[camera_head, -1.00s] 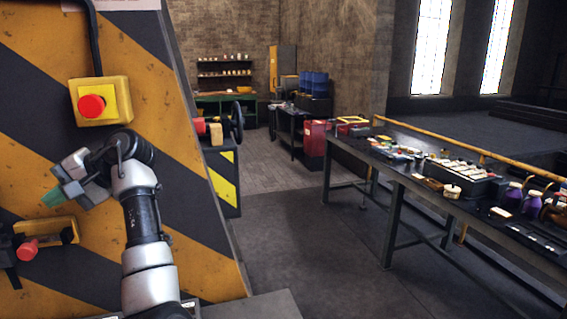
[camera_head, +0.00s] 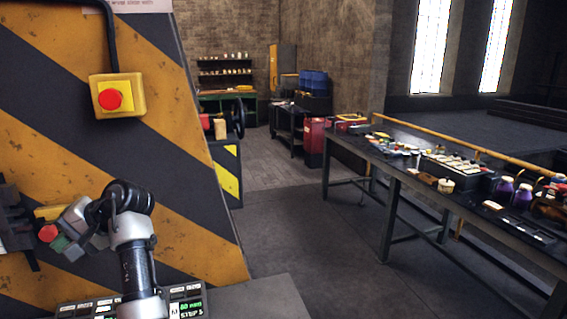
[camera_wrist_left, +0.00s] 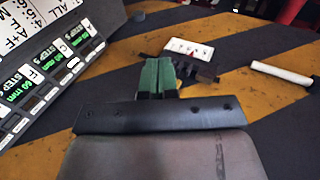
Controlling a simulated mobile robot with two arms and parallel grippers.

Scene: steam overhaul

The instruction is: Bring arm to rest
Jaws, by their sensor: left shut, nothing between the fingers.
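My left gripper (camera_head: 66,245) is at the lower left in the head view, low in front of a yellow-and-black striped machine side (camera_head: 190,190). Its green fingertips are together with nothing between them. They also show side by side in the left wrist view (camera_wrist_left: 158,77). My left arm (camera_head: 137,255) rises from the bottom edge and bends left at a dark joint. My right gripper is in neither view.
A red button (camera_head: 111,99) on a yellow box is above my arm. A lower red knob (camera_head: 47,233) appears close beside the gripper. A display panel (camera_head: 188,300) lies below. A cluttered workbench (camera_head: 400,180) stands right, with open floor (camera_head: 300,235) between.

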